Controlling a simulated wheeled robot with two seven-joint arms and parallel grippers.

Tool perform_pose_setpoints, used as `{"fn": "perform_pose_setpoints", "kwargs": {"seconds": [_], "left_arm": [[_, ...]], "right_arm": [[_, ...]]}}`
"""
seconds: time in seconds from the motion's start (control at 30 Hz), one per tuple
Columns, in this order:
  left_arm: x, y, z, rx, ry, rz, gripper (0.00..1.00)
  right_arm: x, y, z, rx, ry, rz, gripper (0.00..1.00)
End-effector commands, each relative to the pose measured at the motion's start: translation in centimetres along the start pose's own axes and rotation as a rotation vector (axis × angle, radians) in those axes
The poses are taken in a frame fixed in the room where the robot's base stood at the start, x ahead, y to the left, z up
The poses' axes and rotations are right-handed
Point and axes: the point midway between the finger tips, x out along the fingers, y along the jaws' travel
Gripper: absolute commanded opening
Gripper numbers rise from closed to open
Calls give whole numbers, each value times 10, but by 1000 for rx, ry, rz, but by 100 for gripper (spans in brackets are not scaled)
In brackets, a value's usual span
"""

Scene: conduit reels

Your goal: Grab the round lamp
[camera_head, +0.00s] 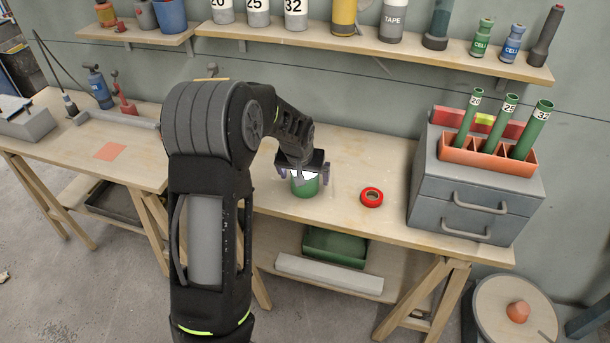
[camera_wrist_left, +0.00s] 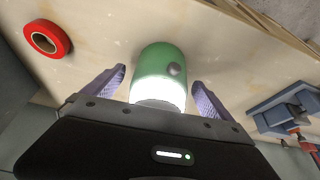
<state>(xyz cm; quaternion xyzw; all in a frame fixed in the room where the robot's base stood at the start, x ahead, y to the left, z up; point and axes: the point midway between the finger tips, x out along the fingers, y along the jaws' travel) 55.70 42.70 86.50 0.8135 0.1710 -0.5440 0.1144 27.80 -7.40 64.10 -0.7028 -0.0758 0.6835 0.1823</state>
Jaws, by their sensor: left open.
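The round lamp (camera_head: 305,186) is a short green cylinder with a bright white end, standing on the wooden workbench. My left gripper (camera_head: 304,172) is over it in the head view, and part of the lamp is hidden behind the gripper. In the left wrist view the lamp (camera_wrist_left: 160,75) sits between the two purple-grey fingers of the left gripper (camera_wrist_left: 158,90). A gap shows on each side of it, so the fingers are open and do not grip it. My right gripper is not in view.
A red tape roll (camera_head: 371,197) lies on the bench (camera_head: 350,160) to the right of the lamp. A grey drawer cabinet (camera_head: 465,190) with green tubes in an orange holder (camera_head: 490,157) stands farther right. A shelf (camera_head: 400,45) with cans and bottles runs above.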

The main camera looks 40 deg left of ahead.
Motion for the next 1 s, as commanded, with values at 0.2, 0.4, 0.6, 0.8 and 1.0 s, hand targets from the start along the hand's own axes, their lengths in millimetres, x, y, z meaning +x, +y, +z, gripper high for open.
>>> {"fn": "perform_pose_setpoints", "kwargs": {"seconds": [0.2, 0.4, 0.6, 0.8, 1.0], "left_arm": [[21, 0, 0, -1, 0, 0, 96], [21, 0, 0, 0, 1, 0, 96], [21, 0, 0, 0, 1, 0, 96], [21, 0, 0, 0, 1, 0, 95], [21, 0, 0, 0, 1, 0, 78]], "right_arm": [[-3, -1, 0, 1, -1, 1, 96], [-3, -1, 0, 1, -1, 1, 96], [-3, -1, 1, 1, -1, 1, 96], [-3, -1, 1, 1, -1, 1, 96], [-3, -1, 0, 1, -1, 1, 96]]}}
